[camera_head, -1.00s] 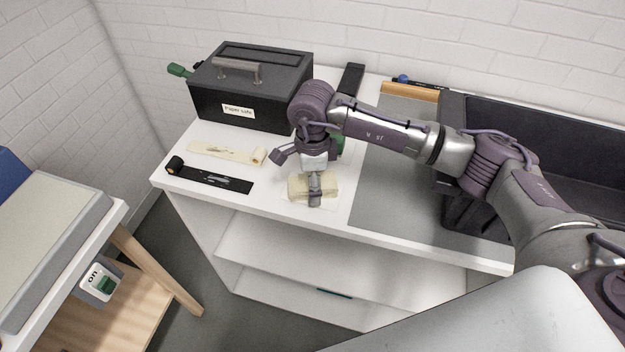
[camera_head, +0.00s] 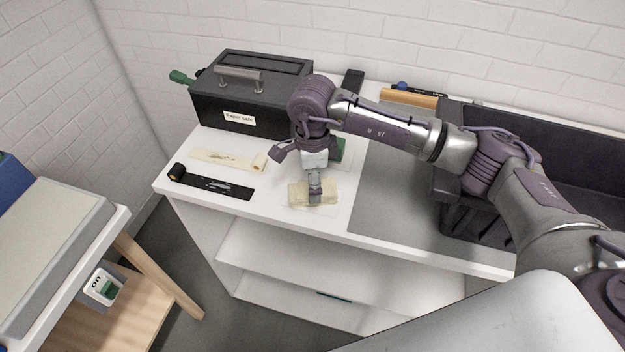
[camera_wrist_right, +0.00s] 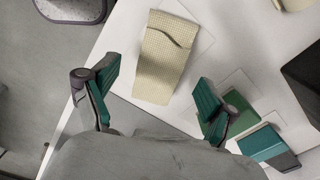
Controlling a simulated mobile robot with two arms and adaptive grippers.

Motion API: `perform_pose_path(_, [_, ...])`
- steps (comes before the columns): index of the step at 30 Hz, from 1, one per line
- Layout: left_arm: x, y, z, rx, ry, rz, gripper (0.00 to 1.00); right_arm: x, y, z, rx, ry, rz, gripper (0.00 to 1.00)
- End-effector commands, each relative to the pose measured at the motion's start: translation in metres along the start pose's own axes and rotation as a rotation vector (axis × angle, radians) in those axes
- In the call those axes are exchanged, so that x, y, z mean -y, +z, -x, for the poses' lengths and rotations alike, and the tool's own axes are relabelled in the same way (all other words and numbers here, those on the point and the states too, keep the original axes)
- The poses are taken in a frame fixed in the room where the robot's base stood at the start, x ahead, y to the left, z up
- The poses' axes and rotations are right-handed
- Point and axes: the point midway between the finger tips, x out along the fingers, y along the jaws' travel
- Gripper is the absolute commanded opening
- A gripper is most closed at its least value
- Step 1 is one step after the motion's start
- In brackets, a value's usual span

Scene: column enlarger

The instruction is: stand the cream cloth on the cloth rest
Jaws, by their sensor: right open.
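The cream cloth (camera_head: 328,192) is a folded, textured pad lying near the front edge of the white worktop. In the right wrist view the cloth (camera_wrist_right: 163,60) lies on a thin white square (camera_wrist_right: 203,45), which may be the cloth rest. My right gripper (camera_head: 314,198) is over the cloth and hides its middle in the head view. In the wrist view the right gripper (camera_wrist_right: 155,85) is open and empty, with its green-padded fingers apart on either side of the cloth's near end. Contact cannot be told. My left gripper is out of view.
Green blocks (camera_wrist_right: 240,114) stand on the worktop beside the right finger. A black paper safe (camera_head: 250,95) is behind. A cream strip (camera_head: 222,159) and a black strip (camera_head: 212,184) lie to the left. A grey mat (camera_head: 390,190) lies right, before a dark sink (camera_head: 540,130).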

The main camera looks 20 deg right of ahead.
Motion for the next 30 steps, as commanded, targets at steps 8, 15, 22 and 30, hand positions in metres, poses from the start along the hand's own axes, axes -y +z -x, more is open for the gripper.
perform_pose_path(8, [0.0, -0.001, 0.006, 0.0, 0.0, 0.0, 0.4, 0.0, 0.0, 0.012, 0.0, 0.001, 0.0, 0.86])
perform_pose_path(15, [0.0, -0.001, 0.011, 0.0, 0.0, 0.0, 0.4, 0.0, 0.0, 0.022, 0.0, 0.0, 0.0, 0.86])
perform_pose_path(22, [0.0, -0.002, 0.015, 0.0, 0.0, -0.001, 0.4, 0.0, 0.0, 0.032, 0.001, -0.001, 0.0, 0.86])
perform_pose_path(30, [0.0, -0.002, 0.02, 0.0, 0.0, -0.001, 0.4, 0.0, 0.0, 0.042, 0.001, 0.0, 0.0, 0.86])
